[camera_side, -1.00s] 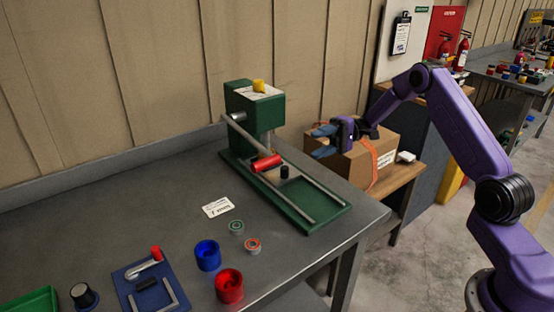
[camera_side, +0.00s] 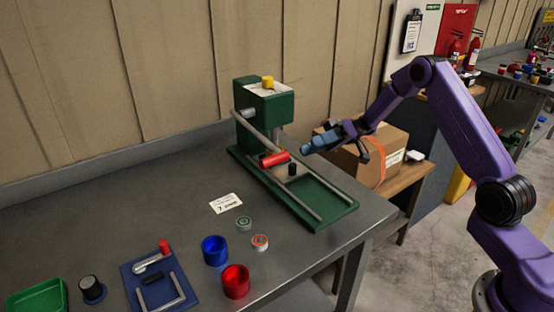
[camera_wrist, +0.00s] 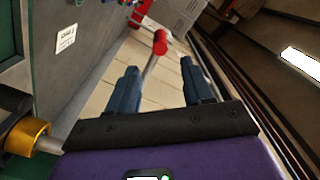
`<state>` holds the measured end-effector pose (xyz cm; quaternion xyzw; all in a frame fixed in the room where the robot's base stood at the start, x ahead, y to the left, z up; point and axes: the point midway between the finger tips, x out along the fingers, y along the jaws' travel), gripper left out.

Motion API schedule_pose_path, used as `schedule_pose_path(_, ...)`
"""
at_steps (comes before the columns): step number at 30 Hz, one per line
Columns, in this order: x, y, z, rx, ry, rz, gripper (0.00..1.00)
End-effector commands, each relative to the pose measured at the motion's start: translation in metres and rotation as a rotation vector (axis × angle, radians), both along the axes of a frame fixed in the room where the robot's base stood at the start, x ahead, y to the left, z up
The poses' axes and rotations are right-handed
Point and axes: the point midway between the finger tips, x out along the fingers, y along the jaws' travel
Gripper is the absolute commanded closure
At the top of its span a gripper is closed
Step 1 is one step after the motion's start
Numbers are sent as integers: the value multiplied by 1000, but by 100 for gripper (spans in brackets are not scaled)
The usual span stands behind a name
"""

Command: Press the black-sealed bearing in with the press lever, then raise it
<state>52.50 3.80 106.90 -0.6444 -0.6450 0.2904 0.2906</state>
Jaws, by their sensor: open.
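The green press (camera_side: 266,108) stands near the back right of the bench, a yellow cap on top. Its grey lever (camera_side: 250,131) slopes down to the right and ends in a red grip (camera_side: 274,160). A small black piece (camera_side: 292,169) stands on the press bed; I cannot tell whether it is the black-sealed bearing. My gripper (camera_side: 307,149) is just right of the red grip, a small gap between. In the wrist view my gripper (camera_wrist: 160,75) is open and empty, with the red grip (camera_wrist: 160,42) showing beyond and between the fingertips.
A green-rimmed ring (camera_side: 244,223), an orange-rimmed ring (camera_side: 260,242), a blue cup (camera_side: 215,250) and a red cup (camera_side: 236,281) stand in front. A blue fixture (camera_side: 158,280) is at left. A cardboard box (camera_side: 375,158) is behind my gripper. The bench's left middle is clear.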

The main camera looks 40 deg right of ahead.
Motion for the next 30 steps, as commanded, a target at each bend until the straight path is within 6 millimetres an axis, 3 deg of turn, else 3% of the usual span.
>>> schedule_pose_path(16,-1,99,0,-1,2,3,49)
schedule_pose_path(22,0,116,0,-1,1,0,49)
schedule_pose_path(30,0,120,0,-1,1,-1,49)
